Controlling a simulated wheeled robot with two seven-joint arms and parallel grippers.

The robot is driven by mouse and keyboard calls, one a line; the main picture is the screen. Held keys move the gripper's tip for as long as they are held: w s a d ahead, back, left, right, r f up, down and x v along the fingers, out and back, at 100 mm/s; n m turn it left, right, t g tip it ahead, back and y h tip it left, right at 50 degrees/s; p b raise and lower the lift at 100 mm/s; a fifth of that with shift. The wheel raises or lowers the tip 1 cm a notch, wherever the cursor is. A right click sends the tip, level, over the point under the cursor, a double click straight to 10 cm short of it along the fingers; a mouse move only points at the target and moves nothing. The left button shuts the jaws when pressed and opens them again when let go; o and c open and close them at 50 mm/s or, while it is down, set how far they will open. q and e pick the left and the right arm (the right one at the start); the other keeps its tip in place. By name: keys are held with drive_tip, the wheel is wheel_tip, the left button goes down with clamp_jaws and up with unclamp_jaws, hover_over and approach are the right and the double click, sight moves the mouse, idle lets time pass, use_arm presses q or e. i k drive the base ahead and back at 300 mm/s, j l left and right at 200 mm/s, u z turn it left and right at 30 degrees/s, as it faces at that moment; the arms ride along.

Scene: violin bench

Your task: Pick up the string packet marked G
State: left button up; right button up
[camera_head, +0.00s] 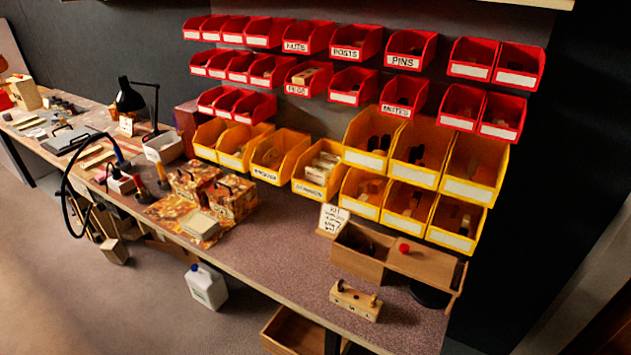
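No packet with a readable G shows in the head view. Some pale, flat, square pieces (201,224) lie stacked on a brown-and-orange patterned surface near the bench's front edge; I cannot tell whether they are string packets. Small pale pieces also sit in a yellow bin (311,192), too small to identify. Neither of my grippers is in view.
The bench (285,240) runs from far left to lower right, with clear room at its middle. Red bins (356,43) and yellow bins (470,190) hang behind it. A wooden box (358,262), a small wooden block (355,301) and two patterned boxes (232,198) stand on it.

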sight(318, 176)
drive_tip(key=i+l+u, duration=0.1)
drive_tip(key=l, duration=0.3)
drive_tip(key=i+l+u, duration=0.15)
drive_tip(key=l, duration=0.25)
drive_tip(key=i+l+u, duration=0.1)
drive_tip(key=l, duration=0.3)
drive_tip(key=i+l+u, duration=0.15)
drive_tip(key=l, duration=0.25)
